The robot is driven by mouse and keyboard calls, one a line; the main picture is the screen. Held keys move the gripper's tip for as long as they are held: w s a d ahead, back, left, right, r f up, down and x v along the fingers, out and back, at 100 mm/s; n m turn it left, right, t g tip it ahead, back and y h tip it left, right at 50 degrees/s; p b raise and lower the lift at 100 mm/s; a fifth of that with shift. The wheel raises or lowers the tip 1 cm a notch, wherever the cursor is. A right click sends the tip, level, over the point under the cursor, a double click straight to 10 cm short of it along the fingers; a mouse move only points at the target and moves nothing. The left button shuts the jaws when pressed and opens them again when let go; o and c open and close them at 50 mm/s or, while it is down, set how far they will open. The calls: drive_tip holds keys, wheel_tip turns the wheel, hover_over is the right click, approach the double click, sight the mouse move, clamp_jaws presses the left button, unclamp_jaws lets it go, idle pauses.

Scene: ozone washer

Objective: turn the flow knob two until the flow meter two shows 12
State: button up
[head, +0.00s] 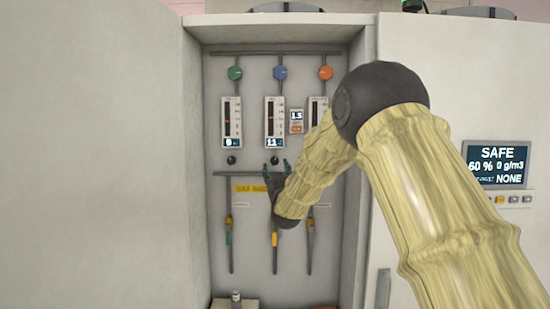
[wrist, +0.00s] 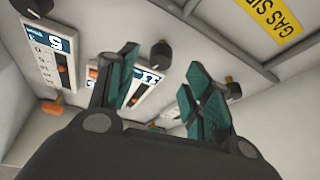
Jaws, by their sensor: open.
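Flow meter two is the middle white panel (head: 275,115) in the recessed cabinet, with a blue display reading about 11. In the wrist view this panel (wrist: 125,100) is partly hidden behind my left finger. Flow knob two, a black round knob (wrist: 161,54), sits between and just beyond my fingertips; I cannot tell whether they touch it. My gripper (head: 277,167) is open below the middle meter. Its two teal fingers stand apart in the wrist view (wrist: 163,60), with nothing clearly held. The gripper hides most of the knob in the head view.
The left meter (head: 232,120) has its own black knob (head: 231,160). The right meter (head: 318,110) is partly behind my arm. A horizontal pipe (head: 235,174) and a yellow label (wrist: 274,15) lie close by. Cabinet side walls (head: 354,200) bound the recess.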

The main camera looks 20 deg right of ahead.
sight(275, 163)
drive_tip(key=shift+p+x, duration=1.65)
drive_tip(key=shift+x, duration=1.65)
drive_tip(key=shift+c, duration=0.2)
drive_tip(key=shift+f, duration=0.1)
drive_tip(key=c, duration=1)
